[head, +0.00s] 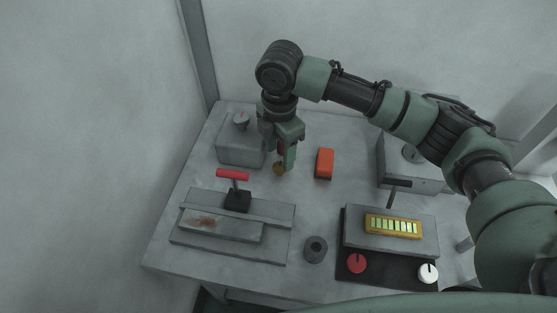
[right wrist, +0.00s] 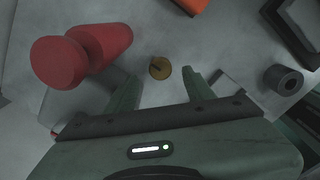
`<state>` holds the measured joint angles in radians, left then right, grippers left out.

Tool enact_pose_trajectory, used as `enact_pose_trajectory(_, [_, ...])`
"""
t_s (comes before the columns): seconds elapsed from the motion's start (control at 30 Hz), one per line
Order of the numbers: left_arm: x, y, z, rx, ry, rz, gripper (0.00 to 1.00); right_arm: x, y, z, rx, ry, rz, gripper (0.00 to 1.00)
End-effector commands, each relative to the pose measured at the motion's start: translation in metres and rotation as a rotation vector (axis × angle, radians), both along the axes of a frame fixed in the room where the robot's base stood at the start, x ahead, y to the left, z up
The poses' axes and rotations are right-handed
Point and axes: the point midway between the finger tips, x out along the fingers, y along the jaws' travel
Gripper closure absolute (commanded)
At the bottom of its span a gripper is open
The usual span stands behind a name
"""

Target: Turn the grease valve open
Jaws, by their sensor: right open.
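A small round brass-coloured knob (head: 279,169) with a dark mark across it is on the table; I take it to be the grease valve. It also shows in the right wrist view (right wrist: 160,68), ahead of and between the two fingertips. My right gripper (head: 286,158) points down over the knob, partly hiding it in the head view. In the right wrist view its fingers (right wrist: 160,86) are spread apart with nothing between them that they grip. I cannot tell how far above the knob they are. My left gripper is not in view.
A red T-handle (head: 233,174) stands close in front of the gripper. An orange block (head: 325,163) lies to the right. A grey box with a dial (head: 240,150) is behind left. A dark ring (head: 315,249) and a panel with red knob (head: 356,263) are nearer.

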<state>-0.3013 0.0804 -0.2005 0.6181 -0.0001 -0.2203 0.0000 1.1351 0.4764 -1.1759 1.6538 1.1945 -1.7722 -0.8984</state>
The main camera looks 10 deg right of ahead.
Motion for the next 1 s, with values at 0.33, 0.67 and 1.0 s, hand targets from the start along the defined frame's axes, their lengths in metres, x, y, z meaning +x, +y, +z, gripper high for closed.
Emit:
enact_pose_trajectory(0.33, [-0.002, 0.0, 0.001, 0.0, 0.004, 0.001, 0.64, 0.0, -0.001, -0.051, -0.002, 0.001, -0.001, 0.47])
enact_pose_trajectory(0.67, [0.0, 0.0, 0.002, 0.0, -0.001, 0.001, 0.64, 0.0, 0.0, -0.058, -0.001, 0.0, 0.0, 0.47])
enact_pose_trajectory(1.0, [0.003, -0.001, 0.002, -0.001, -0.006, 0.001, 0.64, 0.0, 0.0, -0.057, -0.001, 0.001, 0.001, 1.0])
